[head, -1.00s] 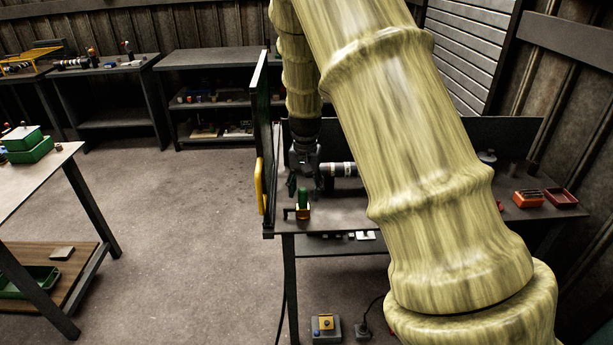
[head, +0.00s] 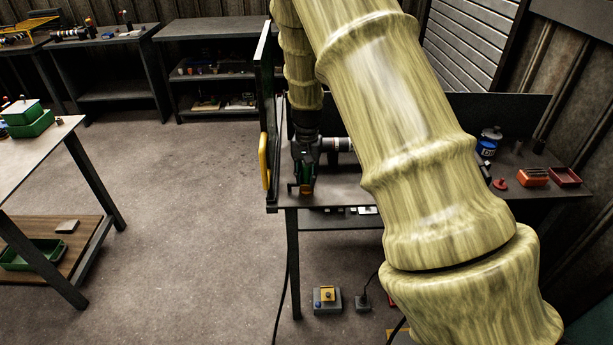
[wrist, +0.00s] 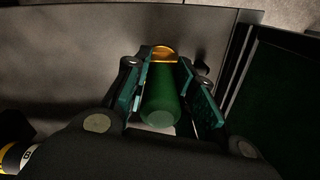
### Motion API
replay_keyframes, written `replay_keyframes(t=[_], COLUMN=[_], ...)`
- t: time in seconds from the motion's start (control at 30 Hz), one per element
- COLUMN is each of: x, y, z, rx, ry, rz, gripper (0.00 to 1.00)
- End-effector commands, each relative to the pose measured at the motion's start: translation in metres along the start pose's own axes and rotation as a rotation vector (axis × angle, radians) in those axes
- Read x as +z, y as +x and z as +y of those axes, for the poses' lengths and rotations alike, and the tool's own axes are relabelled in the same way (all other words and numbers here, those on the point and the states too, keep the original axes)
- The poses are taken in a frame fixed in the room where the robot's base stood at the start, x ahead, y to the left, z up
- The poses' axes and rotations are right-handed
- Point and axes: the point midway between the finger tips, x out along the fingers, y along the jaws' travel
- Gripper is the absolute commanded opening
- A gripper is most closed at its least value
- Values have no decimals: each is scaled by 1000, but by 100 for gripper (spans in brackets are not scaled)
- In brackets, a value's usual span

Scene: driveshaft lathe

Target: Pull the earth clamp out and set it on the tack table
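The earth clamp (wrist: 161,98) has a green round handle and a brass-coloured end, and it stands at the left end of the dark bench (head: 345,187). In the head view little of it shows, as my gripper (head: 306,180) is down over it. In the wrist view the green handle lies between the two teal-padded fingers of my gripper (wrist: 164,82). Narrow gaps seem to show on both sides of the handle, so the fingers look open around it. I cannot tell for certain which table is the tack table; a light-topped table (head: 30,153) stands at the left.
A dark upright panel with a yellow handle (head: 264,160) stands close left of my gripper. A cylindrical part (head: 338,144) lies just right of it. A blue can (head: 488,142), an orange box (head: 533,177) and a red tray (head: 565,176) stand farther right.

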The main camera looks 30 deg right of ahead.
Motion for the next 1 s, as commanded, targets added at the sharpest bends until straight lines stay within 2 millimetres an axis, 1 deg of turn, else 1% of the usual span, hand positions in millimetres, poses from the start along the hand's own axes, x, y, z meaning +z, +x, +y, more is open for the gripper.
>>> replay_keyframes(t=[0.03,0.07,0.13,0.17,0.2,0.27,0.3,1.0], x=[0,1,1,1,1,1,1,2], y=[2,2,2,2,2,2,2,-1], z=[1,1,0,0,0,0,0,0], rx=[1,1,1,1,1,1,1,1], ry=[1,1,0,0,0,0,0,0], rz=[-1,-1,-2,-1,-1,-2,-2,-3], gripper=[6,1,0,21,13,2,0,0])
